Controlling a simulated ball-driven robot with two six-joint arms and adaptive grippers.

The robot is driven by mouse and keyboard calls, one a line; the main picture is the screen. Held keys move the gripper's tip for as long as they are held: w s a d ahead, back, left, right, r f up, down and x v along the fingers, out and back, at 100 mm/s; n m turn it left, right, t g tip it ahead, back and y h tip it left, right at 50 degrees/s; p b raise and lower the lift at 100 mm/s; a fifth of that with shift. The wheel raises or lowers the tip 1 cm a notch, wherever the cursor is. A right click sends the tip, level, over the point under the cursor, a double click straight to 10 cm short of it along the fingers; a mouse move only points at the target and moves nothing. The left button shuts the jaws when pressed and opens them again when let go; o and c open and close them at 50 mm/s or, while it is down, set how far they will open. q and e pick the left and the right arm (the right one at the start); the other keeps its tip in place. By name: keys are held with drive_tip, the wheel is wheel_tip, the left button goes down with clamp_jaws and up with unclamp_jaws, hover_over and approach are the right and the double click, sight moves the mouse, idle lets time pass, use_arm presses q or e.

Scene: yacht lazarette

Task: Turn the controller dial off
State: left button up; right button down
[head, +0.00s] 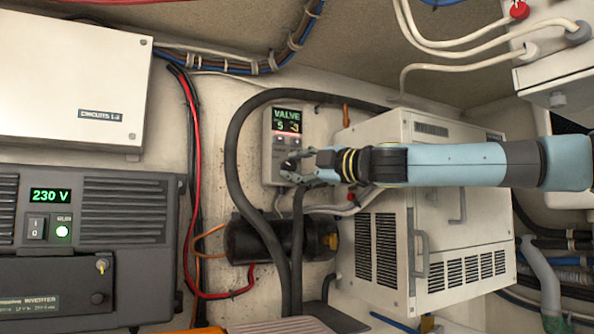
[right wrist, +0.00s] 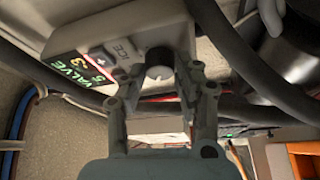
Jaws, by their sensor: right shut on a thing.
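The controller (head: 267,155) is a pale upright box on the back wall with a lit display (head: 287,120) reading VALVE and some digits, and small buttons below it. In the right wrist view the controller (right wrist: 120,25) shows tilted, with its display (right wrist: 80,72) at the left. The dark round dial (right wrist: 158,66) sits on its face, between the fingertips of my right gripper (right wrist: 157,80). My right gripper (head: 296,168) is shut on the dial and hides most of it in the head view. My left gripper is not in view.
A thick dark hose (head: 232,150) loops around the controller's left side. A white vented cabinet (head: 390,215) stands right of it, beneath my right arm. A black cylinder (head: 255,240) lies below. An inverter (head: 130,225) and a circuits box (head: 70,80) fill the left.

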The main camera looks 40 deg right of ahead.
drive_tip(key=shift+n+b, duration=0.3)
drive_tip(key=shift+n, duration=0.3)
drive_tip(key=c, duration=1)
unclamp_jaws()
drive_tip(key=shift+o, duration=0.2)
